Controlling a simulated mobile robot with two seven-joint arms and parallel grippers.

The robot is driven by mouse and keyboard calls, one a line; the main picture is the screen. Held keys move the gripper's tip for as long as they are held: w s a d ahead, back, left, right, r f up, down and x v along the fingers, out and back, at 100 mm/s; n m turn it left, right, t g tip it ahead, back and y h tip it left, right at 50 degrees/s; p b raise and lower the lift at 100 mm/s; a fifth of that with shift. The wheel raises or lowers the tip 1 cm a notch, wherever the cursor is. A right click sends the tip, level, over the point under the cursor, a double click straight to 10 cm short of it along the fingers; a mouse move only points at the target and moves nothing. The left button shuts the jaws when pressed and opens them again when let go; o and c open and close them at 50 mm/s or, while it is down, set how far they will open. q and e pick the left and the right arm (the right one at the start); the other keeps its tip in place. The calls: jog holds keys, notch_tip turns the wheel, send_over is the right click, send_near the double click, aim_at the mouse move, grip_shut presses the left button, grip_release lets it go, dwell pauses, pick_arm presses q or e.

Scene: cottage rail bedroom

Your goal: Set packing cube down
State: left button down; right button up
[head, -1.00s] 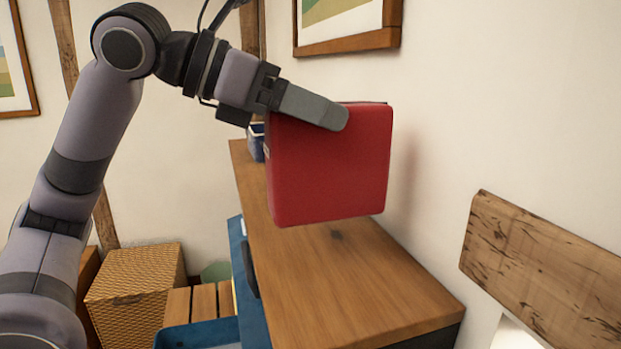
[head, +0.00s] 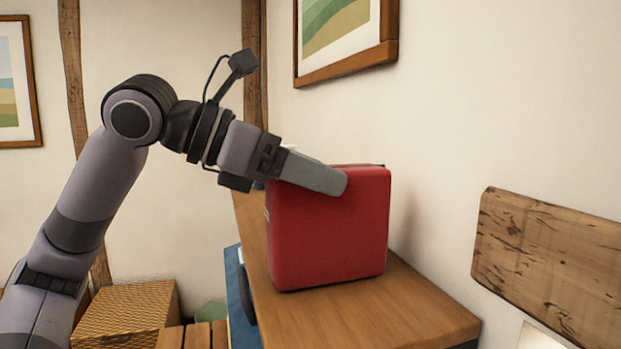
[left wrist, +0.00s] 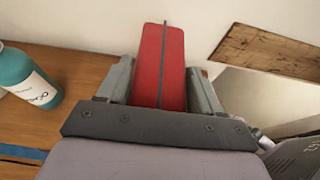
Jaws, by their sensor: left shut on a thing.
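The red packing cube (head: 328,238) is upright in the head view, at or just above the wooden dresser top (head: 410,312); I cannot tell for sure whether its bottom edge touches. My left gripper (head: 335,180) is shut on its upper edge, with one finger across the near face. In the left wrist view the packing cube (left wrist: 160,65) sits between the two fingers, and a dark zip line runs along its top. The far finger is hidden behind the cube in the head view. My right gripper is not in view.
A teal bottle (left wrist: 22,75) with a white label stands on the dresser in the left wrist view. The wall is close behind the cube. A rough wooden board (head: 550,255) is at the right, and a wicker box (head: 128,312) is low at the left. The dresser's front right is clear.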

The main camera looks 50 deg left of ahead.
pick_arm(q)
jog(key=shift+f, duration=0.15)
jog(key=shift+c, duration=0.8)
grip_release()
jog(key=shift+s+a+r, duration=0.1)
jog(key=shift+r, duration=0.1)
jog(key=b+v, duration=0.2)
jog(key=v, duration=0.5)
jog(key=shift+r, duration=0.15)
